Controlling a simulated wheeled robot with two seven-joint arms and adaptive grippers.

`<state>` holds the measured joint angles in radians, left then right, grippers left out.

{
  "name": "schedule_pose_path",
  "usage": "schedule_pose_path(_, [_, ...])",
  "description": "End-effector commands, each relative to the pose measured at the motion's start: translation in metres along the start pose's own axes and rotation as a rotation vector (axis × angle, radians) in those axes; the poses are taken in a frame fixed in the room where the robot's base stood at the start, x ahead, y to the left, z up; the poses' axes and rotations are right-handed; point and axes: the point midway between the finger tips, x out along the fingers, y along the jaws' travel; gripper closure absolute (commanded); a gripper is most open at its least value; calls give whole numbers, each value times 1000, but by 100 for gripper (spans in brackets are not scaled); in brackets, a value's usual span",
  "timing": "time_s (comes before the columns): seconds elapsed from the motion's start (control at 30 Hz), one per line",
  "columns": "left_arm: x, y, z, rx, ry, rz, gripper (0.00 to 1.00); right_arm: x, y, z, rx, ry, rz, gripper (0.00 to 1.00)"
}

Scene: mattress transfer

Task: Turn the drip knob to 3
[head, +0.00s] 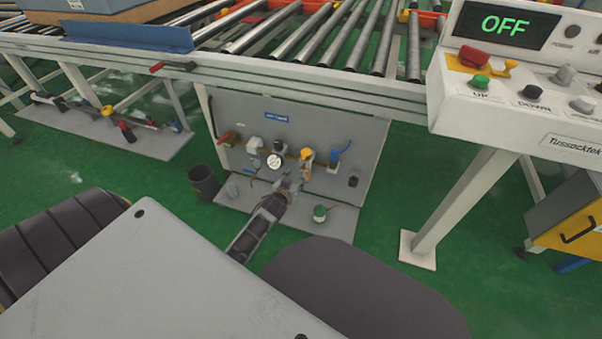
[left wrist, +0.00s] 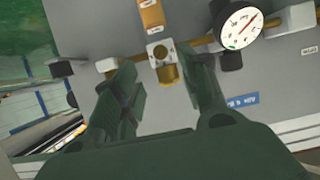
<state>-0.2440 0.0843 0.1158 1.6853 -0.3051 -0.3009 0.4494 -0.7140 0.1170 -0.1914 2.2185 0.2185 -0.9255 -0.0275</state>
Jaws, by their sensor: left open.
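In the left wrist view, the brass knob (left wrist: 168,74) stands between my finger pads, with a gap on each side. No number marks on it are legible. My left gripper (head: 291,180) is in front of the panel, just left of the fitting in the head view. It is open and holds nothing; its fingers (left wrist: 165,82) straddle the knob. My right gripper is not visible.
A round gauge (left wrist: 241,27) is close beside one finger. The panel also carries a red handle (head: 229,138) and a blue fitting (head: 335,158). A dark bin (head: 203,183) stands left of it. A roller conveyor (head: 320,35) runs above; a control box (head: 520,65) reads OFF.

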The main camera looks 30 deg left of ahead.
Motion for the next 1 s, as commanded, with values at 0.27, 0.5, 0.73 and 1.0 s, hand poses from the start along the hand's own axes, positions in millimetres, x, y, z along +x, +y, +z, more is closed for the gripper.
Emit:
schedule_pose_path(0.27, [27, 0, 1, 1, 1, 0, 57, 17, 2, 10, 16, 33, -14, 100])
schedule_pose_path(0.5, [49, 0, 1, 1, 0, 0, 57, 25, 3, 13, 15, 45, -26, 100])
schedule_pose_path(0.73, [68, 0, 1, 1, 1, 1, 57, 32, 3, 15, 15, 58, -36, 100])
schedule_pose_path(1.0, [80, 0, 0, 1, 0, 0, 57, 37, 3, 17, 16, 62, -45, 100])
